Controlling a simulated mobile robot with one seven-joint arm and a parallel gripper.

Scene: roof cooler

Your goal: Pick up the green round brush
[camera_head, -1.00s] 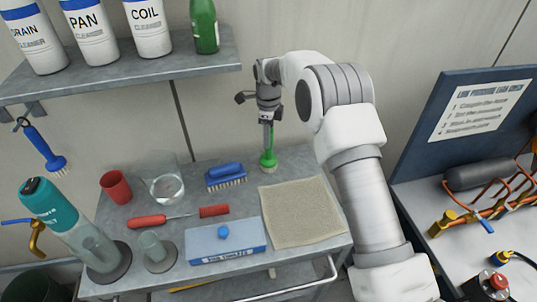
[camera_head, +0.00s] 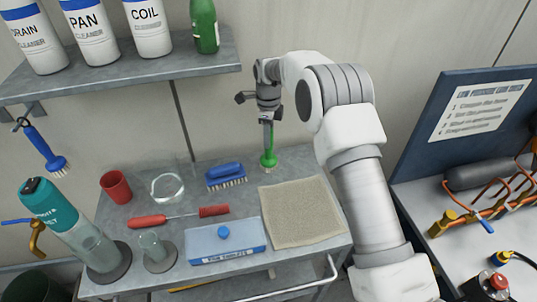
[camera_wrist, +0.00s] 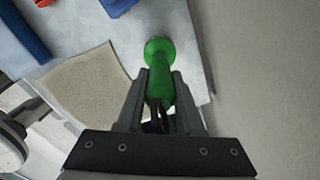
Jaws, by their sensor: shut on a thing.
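The green round brush (camera_head: 268,159) stands upright at the back of the grey cart top, left of my arm in the head view. My gripper (camera_head: 267,124) points down over it and is shut on its handle. In the wrist view the green brush (camera_wrist: 160,75) lies between the two fingers of my gripper (camera_wrist: 160,98), with its round head beyond the fingertips. I cannot tell whether its bristles touch the cart top.
A tan cloth (camera_head: 300,212) lies in front of the brush. A blue brush (camera_head: 226,176), red cup (camera_head: 116,187), glass beaker (camera_head: 167,187), red-handled tool (camera_head: 147,221) and blue box (camera_head: 226,243) stand to its left. A shelf (camera_head: 130,72) with bottles hangs at upper left.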

